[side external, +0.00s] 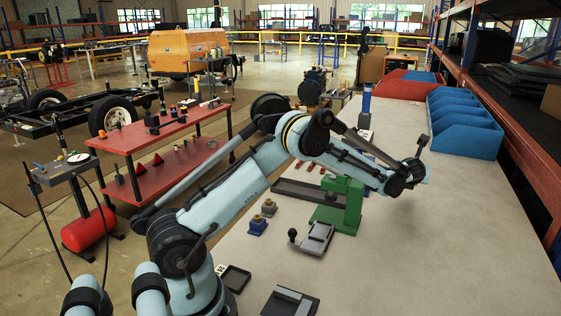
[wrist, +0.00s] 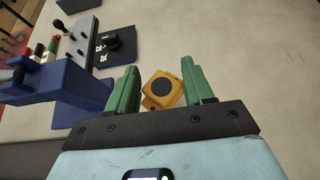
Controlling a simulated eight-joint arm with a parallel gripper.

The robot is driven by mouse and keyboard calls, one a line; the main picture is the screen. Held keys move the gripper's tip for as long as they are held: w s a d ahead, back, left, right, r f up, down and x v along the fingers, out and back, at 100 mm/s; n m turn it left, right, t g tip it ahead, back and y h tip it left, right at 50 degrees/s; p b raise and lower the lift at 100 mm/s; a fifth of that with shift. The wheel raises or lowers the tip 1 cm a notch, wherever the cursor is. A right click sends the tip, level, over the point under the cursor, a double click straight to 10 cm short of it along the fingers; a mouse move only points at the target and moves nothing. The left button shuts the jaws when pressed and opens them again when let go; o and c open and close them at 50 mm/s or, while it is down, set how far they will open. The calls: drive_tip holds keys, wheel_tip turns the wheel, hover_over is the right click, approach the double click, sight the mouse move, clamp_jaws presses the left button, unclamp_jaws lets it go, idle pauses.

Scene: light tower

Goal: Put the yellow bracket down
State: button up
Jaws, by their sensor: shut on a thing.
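The yellow bracket (wrist: 166,90) has a dark round spot on its face and sits between the two green fingers of my gripper (wrist: 160,88) in the wrist view. My gripper is shut on it. Pale tabletop shows past the bracket, and I cannot tell how high it is above that surface. In the side external view, my wrist is over the right of the long pale table (side external: 455,240). There the fingers and the bracket cannot be made out.
A green fixture (side external: 345,203) stands beside my forearm, with a grey clamp plate (side external: 313,238) and small blue blocks (side external: 257,226) nearby. Blue bins (side external: 465,125) and red bins (side external: 400,88) stand at the far end. The table's right side is clear. A blue body (wrist: 65,88) lies left in the wrist view.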

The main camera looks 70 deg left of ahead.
drive_tip(key=a+f, duration=0.2)
drive_tip(key=a, duration=0.1)
drive_tip(key=shift+w+a+f, duration=0.2)
drive_tip(key=shift+w+a, duration=0.1)
drive_tip(key=shift+w, duration=0.1)
drive_tip(key=shift+f, duration=1.9)
drive_tip(key=o, duration=1.3)
drive_tip(key=shift+f, duration=0.15)
